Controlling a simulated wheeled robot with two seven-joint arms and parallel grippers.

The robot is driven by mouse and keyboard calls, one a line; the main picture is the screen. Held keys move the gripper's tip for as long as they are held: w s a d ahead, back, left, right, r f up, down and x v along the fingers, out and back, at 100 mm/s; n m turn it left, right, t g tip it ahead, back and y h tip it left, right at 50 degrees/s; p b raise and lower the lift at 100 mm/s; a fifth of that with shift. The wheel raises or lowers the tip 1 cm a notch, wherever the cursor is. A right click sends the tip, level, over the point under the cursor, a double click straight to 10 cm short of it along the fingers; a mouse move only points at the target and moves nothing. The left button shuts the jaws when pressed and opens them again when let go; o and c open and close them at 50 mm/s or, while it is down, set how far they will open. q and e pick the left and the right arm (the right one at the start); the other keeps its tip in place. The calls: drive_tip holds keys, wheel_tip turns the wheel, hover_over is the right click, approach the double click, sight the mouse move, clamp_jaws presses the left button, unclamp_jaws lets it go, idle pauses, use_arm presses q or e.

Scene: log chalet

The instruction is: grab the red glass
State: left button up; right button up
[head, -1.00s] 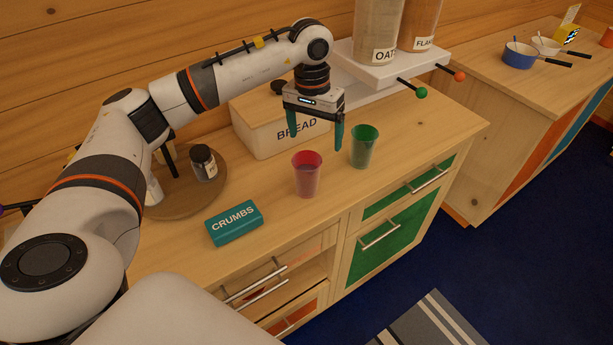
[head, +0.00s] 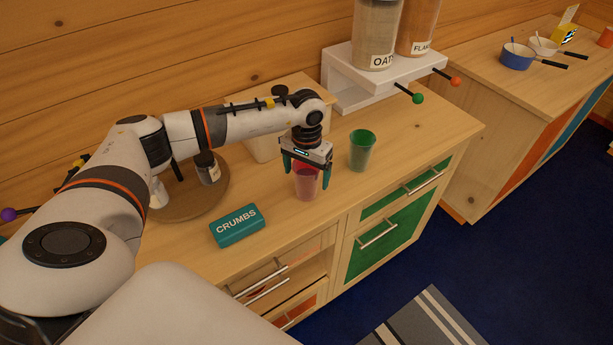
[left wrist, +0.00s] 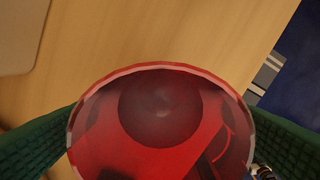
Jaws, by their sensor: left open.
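The red glass (head: 306,186) stands upright on the wooden counter, partly hidden by my left gripper. My left gripper (head: 307,178) points down over it, with one green finger on each side of the glass. Its jaws are open. In the left wrist view the red glass (left wrist: 160,125) fills the lower middle, seen from above into its mouth, and the green fingers flank its rim at left and right. I cannot tell whether a finger touches the glass. My right gripper is not in view.
A green glass (head: 362,152) stands just right of my left gripper. The bread box (head: 263,148) is behind my wrist. A white dispenser stand (head: 350,88) is at the back. The counter's front edge is close to the glass.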

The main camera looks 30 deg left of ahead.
use_arm(q)
drive_tip(key=shift+f, duration=0.15)
drive_tip(key=c, duration=1.3)
drive_tip(key=shift+o, duration=0.2)
